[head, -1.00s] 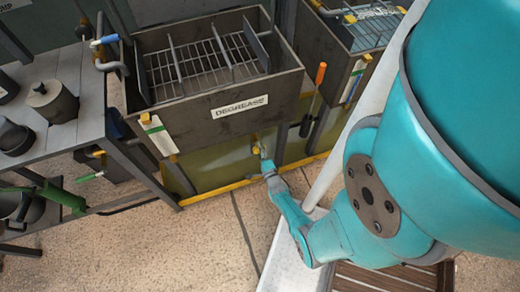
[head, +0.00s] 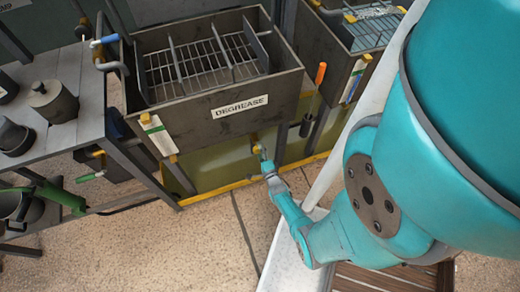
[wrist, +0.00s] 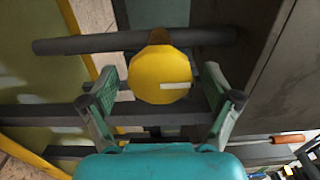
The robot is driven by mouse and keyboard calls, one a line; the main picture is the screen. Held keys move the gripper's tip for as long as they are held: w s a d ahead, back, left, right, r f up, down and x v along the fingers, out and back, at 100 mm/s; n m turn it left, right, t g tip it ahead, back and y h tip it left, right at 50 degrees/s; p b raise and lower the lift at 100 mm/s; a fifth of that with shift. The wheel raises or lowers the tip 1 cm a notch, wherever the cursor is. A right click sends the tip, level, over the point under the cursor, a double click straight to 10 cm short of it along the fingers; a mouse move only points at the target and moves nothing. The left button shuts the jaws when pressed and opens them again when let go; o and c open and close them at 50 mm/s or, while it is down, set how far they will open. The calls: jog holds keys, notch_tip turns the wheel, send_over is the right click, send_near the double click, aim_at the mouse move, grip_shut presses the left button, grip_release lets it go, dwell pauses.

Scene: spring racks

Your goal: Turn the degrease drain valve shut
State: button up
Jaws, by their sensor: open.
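The degrease drain valve is a round yellow knob (wrist: 158,75) on a dark horizontal pipe (wrist: 90,43). A short white mark on its face points to the right in the wrist view. In the head view the knob (head: 254,148) is small, low on the front of the tank labelled DEGREASE (head: 190,120). My gripper (wrist: 160,72) is open, with one green finger on each side of the knob. Gaps appear to show between fingers and knob; I cannot tell whether either touches. My gripper (head: 263,155) also shows in the head view at the knob, too small for detail.
A grey bench (head: 75,135) with dark pots stands left, with a green-handled valve (head: 90,177) beside it. A blue-handled valve (head: 104,41) is at the tank's back left. An orange handle (head: 320,73) is right of the tank. Open floor (head: 200,240) lies in front.

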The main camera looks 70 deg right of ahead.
jog(key=v, duration=1.1)
jog(key=shift+s+a, duration=0.25)
jog(key=s+a+r+n+t+y, duration=0.25)
jog(key=a+r+n, duration=0.35)
jog(key=a, duration=0.3)
jog(key=s+a+r+n+t+y, duration=0.1)
jog(key=a+r+n+y, duration=0.3)
jog(key=a+r+n, duration=0.4)
jog(key=s+a+r+n+y, duration=0.1)
jog(key=a+r+n+y, duration=0.1)
jog(key=r, duration=0.6)
jog(key=s+a+r+n+y, duration=0.2)
jog(key=a+r+n+y, duration=0.1)
jog(key=r+n, duration=0.4)
jog(key=s+a+r+n+y, duration=0.2)
jog(key=a+r+n, duration=0.3)
jog(key=r, duration=0.4)
jog(key=shift+s+r, duration=0.2)
jog(key=shift+r, duration=0.05)
jog(key=shift+a, duration=0.1)
